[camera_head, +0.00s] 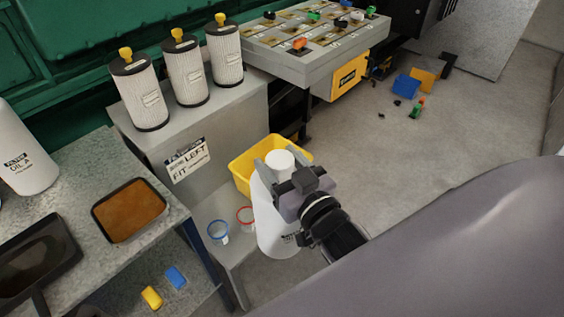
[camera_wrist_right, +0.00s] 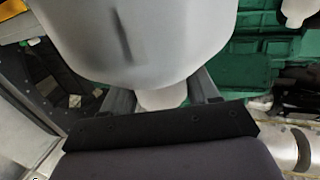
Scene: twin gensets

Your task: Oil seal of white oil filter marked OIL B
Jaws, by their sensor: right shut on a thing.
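A white oil filter (camera_head: 272,222) hangs in my right gripper (camera_head: 281,172). The gripper is shut on its narrower upper part; part of its lettering shows low on its side, too small to read. In the right wrist view the filter's pale body (camera_wrist_right: 140,35) fills the top middle, with the narrow part between the fingers (camera_wrist_right: 162,98). No seal can be made out on it. A shallow tray of brown oil (camera_head: 130,209) sits on the bench at left, apart from the filter. Another white filter marked OIL A (camera_head: 24,155) stands at the left edge. My left gripper is not in view.
A yellow bin (camera_head: 243,173) is behind the held filter. Blue (camera_head: 218,231) and red-rimmed (camera_head: 245,216) cups stand on the low shelf. Several pleated filters stand on the grey cabinet (camera_head: 240,105). A dark pan (camera_head: 40,262) is at lower left. Floor at right is mostly clear.

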